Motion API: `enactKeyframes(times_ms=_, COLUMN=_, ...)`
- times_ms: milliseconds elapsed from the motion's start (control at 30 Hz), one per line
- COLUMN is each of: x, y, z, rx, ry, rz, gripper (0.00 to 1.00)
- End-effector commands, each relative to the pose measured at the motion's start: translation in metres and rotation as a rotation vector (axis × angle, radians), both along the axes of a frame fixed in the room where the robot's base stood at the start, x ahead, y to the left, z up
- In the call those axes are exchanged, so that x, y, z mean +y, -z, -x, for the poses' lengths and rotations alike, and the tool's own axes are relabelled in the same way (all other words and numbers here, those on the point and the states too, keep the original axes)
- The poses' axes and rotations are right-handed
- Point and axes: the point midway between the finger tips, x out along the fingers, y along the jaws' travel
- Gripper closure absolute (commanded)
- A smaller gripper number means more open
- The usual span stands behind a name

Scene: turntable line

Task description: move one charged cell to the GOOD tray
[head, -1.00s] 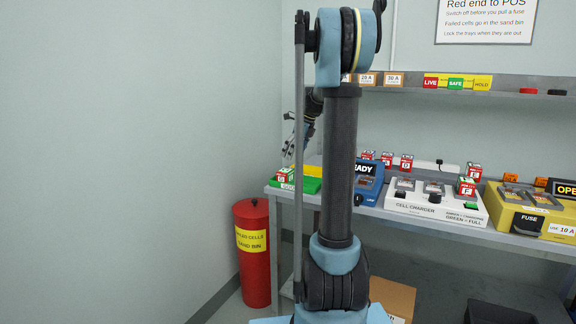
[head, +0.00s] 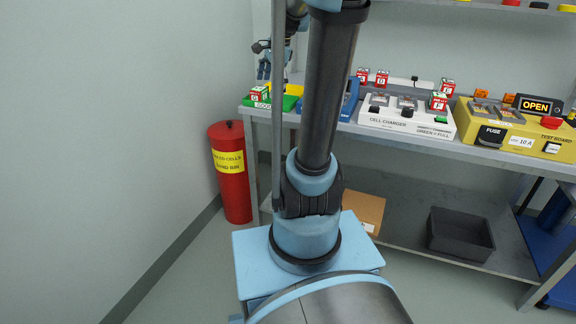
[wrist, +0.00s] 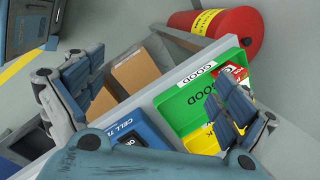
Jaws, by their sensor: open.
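The green GOOD tray (head: 290,105) sits at the left end of the bench. It also shows in the wrist view (wrist: 181,108). A red, white and green cell (head: 259,93) stands in its left part; in the wrist view this cell (wrist: 233,71) is partly hidden behind a finger. My gripper (head: 272,68) is above the tray, and in the wrist view (wrist: 155,82) its fingers are wide apart with nothing between them. The white cell charger (head: 392,122) is right of centre, with a cell marked F (head: 438,101) at its right end.
Several cells, one (head: 382,77) marked G, stand at the back. A blue tester (wrist: 140,128) and a yellow item (wrist: 203,141) adjoin the tray. The yellow test board (head: 506,128) is at right. The red sand bin (head: 231,180) stands on the floor left of the bench.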

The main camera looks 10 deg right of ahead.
Motion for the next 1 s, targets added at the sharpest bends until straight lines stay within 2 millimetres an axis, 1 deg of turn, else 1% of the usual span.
enactKeyframes(times_ms=33, x=0.002, y=0.007, z=0.019, rx=-0.012, ry=-0.068, rz=0.025, gripper=0.05)
enactKeyframes(times_ms=200, x=0.005, y=0.032, z=0.074, rx=-0.053, ry=-0.326, rz=0.116, gripper=0.05)
enactKeyframes(times_ms=367, x=0.004, y=0.061, z=0.123, rx=-0.083, ry=-0.572, rz=0.202, gripper=0.05)
enactKeyframes(times_ms=400, x=0.004, y=0.068, z=0.135, rx=-0.089, ry=-0.634, rz=0.223, gripper=0.05)
enactKeyframes(times_ms=467, x=0.003, y=0.081, z=0.153, rx=-0.098, ry=-0.727, rz=0.252, gripper=0.05)
enactKeyframes(times_ms=600, x=0.001, y=0.113, z=0.191, rx=-0.115, ry=-0.944, rz=0.322, gripper=0.05)
enactKeyframes(times_ms=700, x=-0.002, y=0.135, z=0.214, rx=-0.123, ry=-1.086, rz=0.366, gripper=0.05)
enactKeyframes(times_ms=800, x=-0.005, y=0.154, z=0.231, rx=-0.126, ry=-1.204, rz=0.402, gripper=0.05)
enactKeyframes(times_ms=900, x=-0.006, y=0.166, z=0.242, rx=-0.129, ry=-1.286, rz=0.425, gripper=0.05)
enactKeyframes(times_ms=1000, x=-0.004, y=0.173, z=0.248, rx=-0.13, ry=-1.331, rz=0.438, gripper=0.05)
